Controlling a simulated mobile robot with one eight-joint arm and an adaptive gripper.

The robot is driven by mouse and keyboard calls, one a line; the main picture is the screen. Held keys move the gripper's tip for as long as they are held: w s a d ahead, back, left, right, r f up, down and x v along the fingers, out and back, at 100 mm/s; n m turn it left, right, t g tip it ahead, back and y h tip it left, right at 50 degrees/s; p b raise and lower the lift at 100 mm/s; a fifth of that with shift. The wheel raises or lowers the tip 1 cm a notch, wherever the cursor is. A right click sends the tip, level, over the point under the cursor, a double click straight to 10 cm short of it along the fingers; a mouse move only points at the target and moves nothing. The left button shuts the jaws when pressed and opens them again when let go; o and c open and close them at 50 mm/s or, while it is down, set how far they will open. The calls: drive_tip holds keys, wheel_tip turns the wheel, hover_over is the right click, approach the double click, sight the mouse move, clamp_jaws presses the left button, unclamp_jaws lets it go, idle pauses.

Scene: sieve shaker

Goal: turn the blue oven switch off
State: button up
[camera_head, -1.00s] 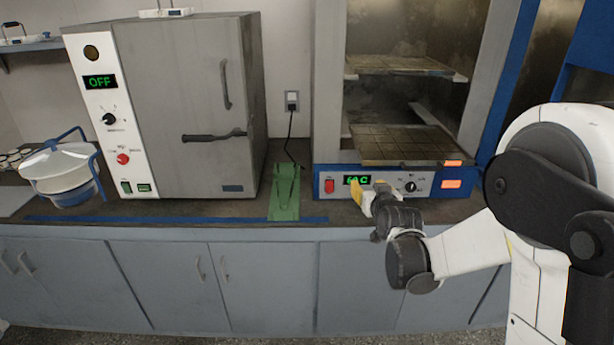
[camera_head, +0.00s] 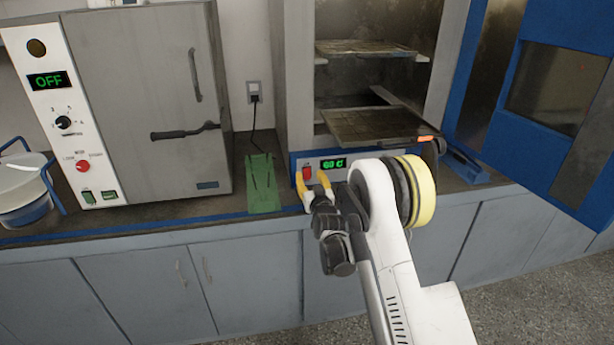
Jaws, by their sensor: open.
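The blue oven (camera_head: 297,162) stands on the counter with its door swung open to the right. Its front panel carries a red rocker switch (camera_head: 307,173) at the left and a green-lit display (camera_head: 333,164) that seems to read 60 C. My gripper (camera_head: 311,181) is open, its yellow fingertips on the left and right sides of the red switch. I cannot tell whether the fingertips touch the panel. My arm hides the right part of the panel, including the knob.
A grey oven (camera_head: 140,100) with its display reading OFF stands at the left. A green holder (camera_head: 263,185) lies between the ovens. Wire shelves (camera_head: 375,125) stick out above the panel. The open blue door (camera_head: 545,110) fills the right side. A white tub (camera_head: 22,190) stands far left.

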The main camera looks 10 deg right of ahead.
sight(307, 170)
drive_tip(key=shift+w+b, duration=0.35)
drive_tip(key=shift+w, duration=1.35)
drive_tip(key=shift+c, duration=0.4)
clamp_jaws()
